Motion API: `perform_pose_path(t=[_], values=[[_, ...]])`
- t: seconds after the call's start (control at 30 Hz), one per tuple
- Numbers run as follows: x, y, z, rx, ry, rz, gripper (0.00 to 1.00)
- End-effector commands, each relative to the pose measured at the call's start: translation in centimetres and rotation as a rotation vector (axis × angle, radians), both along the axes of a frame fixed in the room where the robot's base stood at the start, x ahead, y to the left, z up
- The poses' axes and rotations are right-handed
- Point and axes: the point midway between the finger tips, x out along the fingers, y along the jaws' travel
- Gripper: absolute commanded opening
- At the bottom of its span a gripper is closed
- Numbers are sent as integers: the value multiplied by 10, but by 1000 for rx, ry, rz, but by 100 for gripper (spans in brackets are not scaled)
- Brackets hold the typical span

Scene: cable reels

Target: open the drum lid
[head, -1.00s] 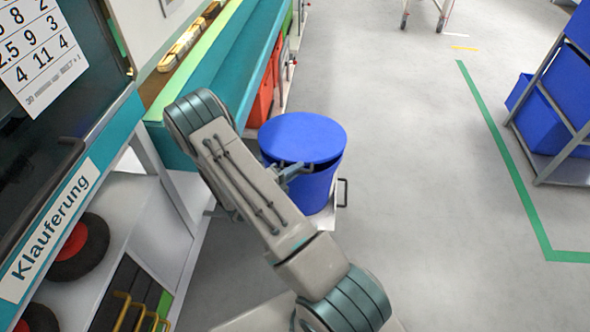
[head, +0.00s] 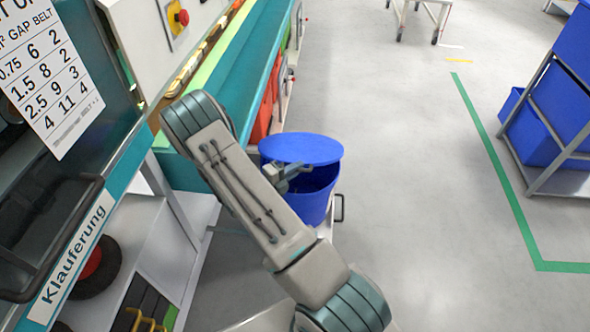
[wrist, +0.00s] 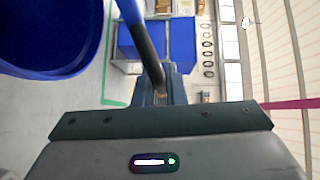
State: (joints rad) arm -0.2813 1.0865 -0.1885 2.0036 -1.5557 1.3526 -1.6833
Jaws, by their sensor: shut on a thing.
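My gripper (head: 291,180) is at the lid's near edge, partly hidden by my arm. In the wrist view, my gripper (wrist: 160,92) is shut on a dark bar (wrist: 140,42), which looks like the lid's handle. A large dark-blue rounded surface with a rim (wrist: 45,40) fills the upper left there; I cannot tell whether it is lid or drum.
A small handle (head: 339,207) sticks out right of the drum. A rack with blue bins (head: 545,125) is far right. Open grey floor lies between.

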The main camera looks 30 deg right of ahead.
Motion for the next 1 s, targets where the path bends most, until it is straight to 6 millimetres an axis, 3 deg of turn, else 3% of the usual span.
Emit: perform_pose_path(t=[0.03,0.1,0.47,1.0], values=[[0,0,0,-1,0,-1,16],[0,0,0,-1,0,-1,33],[-1,1,-4,0,1,-1,33],[-17,11,-73,-34,-49,-2,33]])
